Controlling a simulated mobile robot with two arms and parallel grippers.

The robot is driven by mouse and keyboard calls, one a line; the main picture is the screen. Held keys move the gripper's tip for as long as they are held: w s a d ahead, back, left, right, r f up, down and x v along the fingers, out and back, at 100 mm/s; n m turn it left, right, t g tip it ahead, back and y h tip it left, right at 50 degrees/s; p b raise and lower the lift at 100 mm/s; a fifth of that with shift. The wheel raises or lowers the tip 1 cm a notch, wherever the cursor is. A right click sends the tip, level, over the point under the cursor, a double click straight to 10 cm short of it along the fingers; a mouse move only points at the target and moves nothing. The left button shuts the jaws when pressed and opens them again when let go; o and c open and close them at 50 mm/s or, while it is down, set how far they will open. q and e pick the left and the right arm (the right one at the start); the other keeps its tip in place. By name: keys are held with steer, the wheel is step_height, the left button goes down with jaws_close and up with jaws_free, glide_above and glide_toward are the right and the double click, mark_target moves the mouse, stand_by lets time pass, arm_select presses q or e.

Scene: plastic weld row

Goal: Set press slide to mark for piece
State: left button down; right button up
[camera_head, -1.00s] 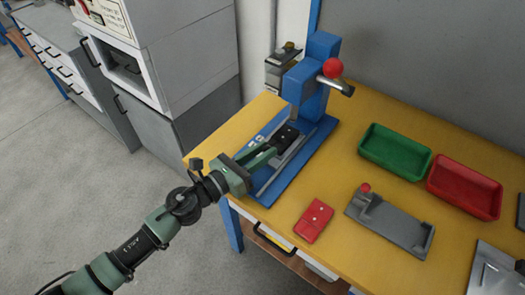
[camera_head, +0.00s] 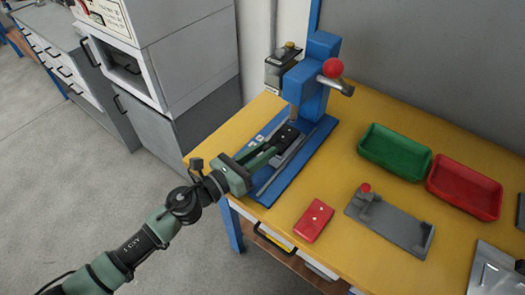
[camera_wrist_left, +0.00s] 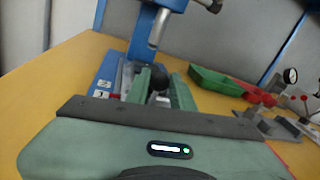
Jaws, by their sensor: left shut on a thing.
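The blue press (camera_head: 307,90) stands on the yellow table with a red ball on its lever (camera_head: 333,68). Its slide (camera_head: 287,154) sits on the blue base (camera_head: 312,149) under the ram. My left gripper (camera_head: 283,138) reaches in from the left and is shut on the slide's black knob (camera_wrist_left: 158,80), which shows between the green fingers in the left wrist view. Small white-and-blue mark labels (camera_head: 257,139) lie on the base's left edge; I cannot read them. A red piece (camera_head: 314,220) lies flat on the table in front of the press. My right gripper is not in view.
A grey fixture with a red knob (camera_head: 390,222) lies right of the red piece. A green tray (camera_head: 394,153) and a red tray (camera_head: 464,187) stand behind it. The table's front edge (camera_head: 268,226) runs below the press.

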mark_target(274, 141)
arm_select(q)
steer(key=x, duration=0.4)
steer(key=shift+w+a, duration=0.1)
steer(key=shift+w, duration=0.55)
steer(key=c, duration=1.4)
jaws_free()
steer(key=shift+o, duration=1)
steer(key=b+v, duration=0.1)
steer(key=v, duration=0.6)
steer(key=shift+f, duration=0.15)
steer(key=shift+s+a, duration=0.25)
steer(key=shift+s, duration=0.05)
